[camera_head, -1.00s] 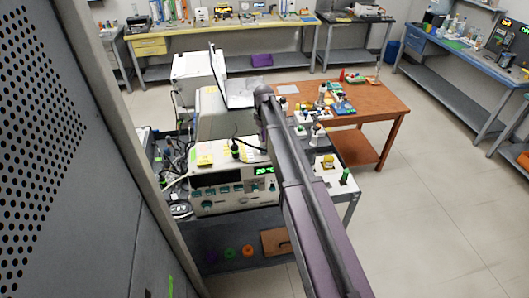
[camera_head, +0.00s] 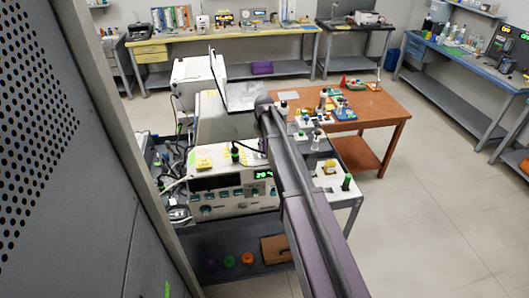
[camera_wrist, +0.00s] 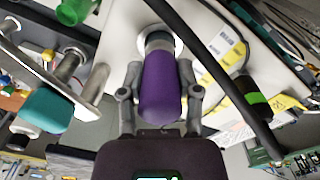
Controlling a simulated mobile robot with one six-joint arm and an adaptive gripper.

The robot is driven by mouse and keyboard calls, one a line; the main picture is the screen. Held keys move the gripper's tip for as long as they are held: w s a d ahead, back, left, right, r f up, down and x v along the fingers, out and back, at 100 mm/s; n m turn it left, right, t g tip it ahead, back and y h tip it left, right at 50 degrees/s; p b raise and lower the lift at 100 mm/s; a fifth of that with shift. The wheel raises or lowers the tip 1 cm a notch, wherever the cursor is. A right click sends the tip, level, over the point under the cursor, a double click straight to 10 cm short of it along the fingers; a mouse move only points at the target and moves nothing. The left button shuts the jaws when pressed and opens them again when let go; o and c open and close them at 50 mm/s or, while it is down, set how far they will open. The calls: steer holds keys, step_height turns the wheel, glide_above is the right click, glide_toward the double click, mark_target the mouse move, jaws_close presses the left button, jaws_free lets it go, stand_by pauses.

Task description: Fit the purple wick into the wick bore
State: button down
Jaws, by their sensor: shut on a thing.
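The purple wick (camera_wrist: 160,88) is a purple cylinder with a grey end, seen in the wrist view. My gripper (camera_wrist: 162,100) is shut on it, with one finger on each side. The wick's grey end lies at a round, silver-rimmed opening (camera_wrist: 176,36) in a white housing, which looks like the wick bore. The end overlaps the opening; I cannot tell how deep it sits. In the head view my arm hides the gripper, the wick and the bore.
A black cylinder with a green band (camera_wrist: 255,98) stands right of the wick; a teal cylinder (camera_wrist: 46,109) is at left. In the head view, an instrument with a green display (camera_head: 262,175) stands beside the arm.

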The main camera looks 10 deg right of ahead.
mark_target(264, 150)
steer(key=shift+f+b, duration=1.2)
steer(key=shift+f, duration=0.25)
steer(key=shift+f, duration=0.2)
steer(key=shift+c, duration=1.5)
jaws_free()
steer(key=shift+r, duration=0.2)
step_height(264, 150, up, 12)
steer(key=p, duration=1.2)
steer(key=s+m, duration=0.6)
steer(key=s, duration=2.3)
steer(key=shift+m, duration=0.4)
